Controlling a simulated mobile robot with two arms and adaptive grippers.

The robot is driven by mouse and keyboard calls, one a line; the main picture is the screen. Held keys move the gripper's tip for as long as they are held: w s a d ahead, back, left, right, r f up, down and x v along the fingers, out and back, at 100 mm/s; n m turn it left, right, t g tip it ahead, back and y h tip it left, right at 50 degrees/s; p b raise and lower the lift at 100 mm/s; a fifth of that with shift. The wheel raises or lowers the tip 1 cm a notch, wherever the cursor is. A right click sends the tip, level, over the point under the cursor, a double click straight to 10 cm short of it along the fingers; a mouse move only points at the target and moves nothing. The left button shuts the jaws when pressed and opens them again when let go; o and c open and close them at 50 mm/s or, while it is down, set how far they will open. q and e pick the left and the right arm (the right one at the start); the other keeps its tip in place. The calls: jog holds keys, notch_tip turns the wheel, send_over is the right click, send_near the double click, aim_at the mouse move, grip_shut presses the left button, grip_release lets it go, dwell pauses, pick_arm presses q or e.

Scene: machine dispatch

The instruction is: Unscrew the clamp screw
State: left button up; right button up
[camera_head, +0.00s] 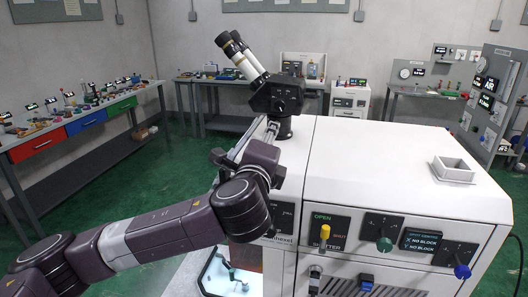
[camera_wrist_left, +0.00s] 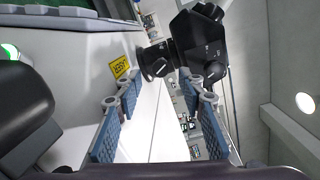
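A black microscope head (camera_head: 277,96) with two white eyepieces (camera_head: 241,57) stands on top of the white machine. In the head view my arm partly hides the gripper beside the microscope post. My right gripper is not in view.
The white machine (camera_head: 400,166) has a front panel with a yellow lever (camera_head: 325,232), a green knob (camera_head: 384,243) and a blue knob (camera_head: 462,271). A square white tray (camera_head: 453,169) sits on its top. A workbench with coloured drawers (camera_head: 86,123) stands at left; green floor lies between.

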pick_arm(q)
jog(key=s, duration=0.5)
jog(key=s+a, duration=0.1)
jog(key=s, duration=0.1)
jog(key=shift+s+r, duration=0.15)
jog(key=shift+s, duration=0.25)
